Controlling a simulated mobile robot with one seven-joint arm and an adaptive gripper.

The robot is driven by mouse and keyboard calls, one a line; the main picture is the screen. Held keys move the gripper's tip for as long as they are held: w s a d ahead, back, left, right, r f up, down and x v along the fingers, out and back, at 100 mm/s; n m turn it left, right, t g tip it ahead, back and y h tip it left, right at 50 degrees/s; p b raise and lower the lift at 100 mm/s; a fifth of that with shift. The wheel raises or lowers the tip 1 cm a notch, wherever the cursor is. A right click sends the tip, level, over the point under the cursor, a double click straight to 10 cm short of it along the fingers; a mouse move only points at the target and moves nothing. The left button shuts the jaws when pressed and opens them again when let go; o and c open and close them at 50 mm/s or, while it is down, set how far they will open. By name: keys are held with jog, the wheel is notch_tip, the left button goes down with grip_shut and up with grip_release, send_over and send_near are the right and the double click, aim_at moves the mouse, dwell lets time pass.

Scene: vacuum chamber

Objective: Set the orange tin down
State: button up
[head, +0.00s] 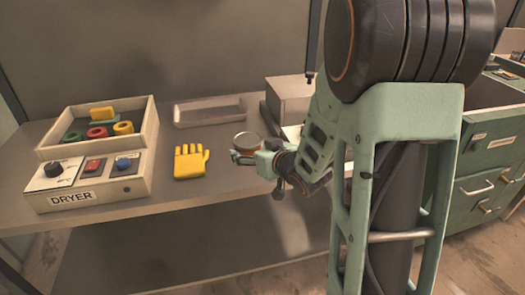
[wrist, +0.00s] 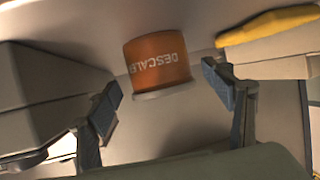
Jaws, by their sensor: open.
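The orange tin (head: 246,142) appears upright on the grey table, with its pale lid up, just beyond my gripper in the head view. In the wrist view the tin (wrist: 158,62) shows its orange side with upside-down lettering that begins "DESCAL", and a grey rim. My gripper (wrist: 162,98) is open, with one finger to each side of the tin and visible gaps between. In the head view my gripper (head: 251,158) is low over the table, partly hidden by my arm. Whether the tin's base fully touches the table is hard to see.
A yellow glove (head: 190,162) lies left of the tin. Further left are a dryer control box (head: 88,192) and a tray (head: 151,122) of coloured pieces. An empty shallow tray (head: 209,122) lies behind, and a grey box (head: 289,104) stands to the right.

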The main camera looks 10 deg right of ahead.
jog(key=v, duration=0.5)
jog(key=shift+s, duration=0.2)
jog(key=shift+b+v, duration=1.25)
jog(key=shift+b, duration=0.5)
jog(key=shift+r, duration=0.1)
